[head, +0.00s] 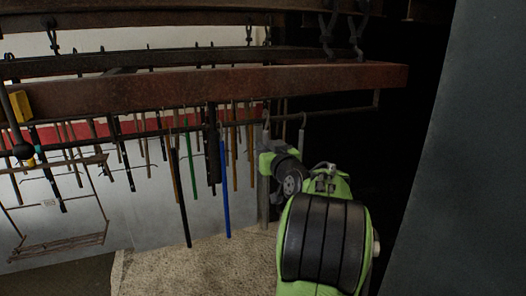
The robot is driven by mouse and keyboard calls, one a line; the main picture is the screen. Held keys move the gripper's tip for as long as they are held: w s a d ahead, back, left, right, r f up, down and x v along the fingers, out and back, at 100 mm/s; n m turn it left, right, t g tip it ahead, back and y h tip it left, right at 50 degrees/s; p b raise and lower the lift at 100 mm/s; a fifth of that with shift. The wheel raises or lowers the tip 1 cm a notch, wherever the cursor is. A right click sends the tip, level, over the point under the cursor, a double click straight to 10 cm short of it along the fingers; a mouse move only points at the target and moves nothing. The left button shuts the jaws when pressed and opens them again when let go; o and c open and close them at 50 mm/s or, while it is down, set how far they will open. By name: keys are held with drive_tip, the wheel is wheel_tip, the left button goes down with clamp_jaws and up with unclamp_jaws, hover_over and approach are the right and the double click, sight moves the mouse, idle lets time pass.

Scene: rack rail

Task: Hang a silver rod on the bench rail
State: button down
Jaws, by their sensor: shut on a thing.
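The bench rail (330,112) is a thin dark horizontal bar below a rusty beam, with several rods hanging from it. A silver-grey rod (264,204) with a hooked top stands upright near the rail's right part. My gripper (265,159), green and dark, is at the rod's upper part and shut on it. The hook is at about rail height in the picture, but I cannot tell whether it touches the rail. Another grey hook (302,124) shows to the right; whatever hangs under it is hidden behind my arm.
Blue (224,190), green (189,155), black (181,198) and brown rods hang close together left of my gripper. The rusty beam (230,82) runs above the rail. A dark grey panel (465,150) stands at the right. Carpet (190,272) lies below.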

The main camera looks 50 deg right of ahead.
drive_tip(key=shift+b+v, duration=1.55)
drive_tip(key=shift+v, duration=0.85)
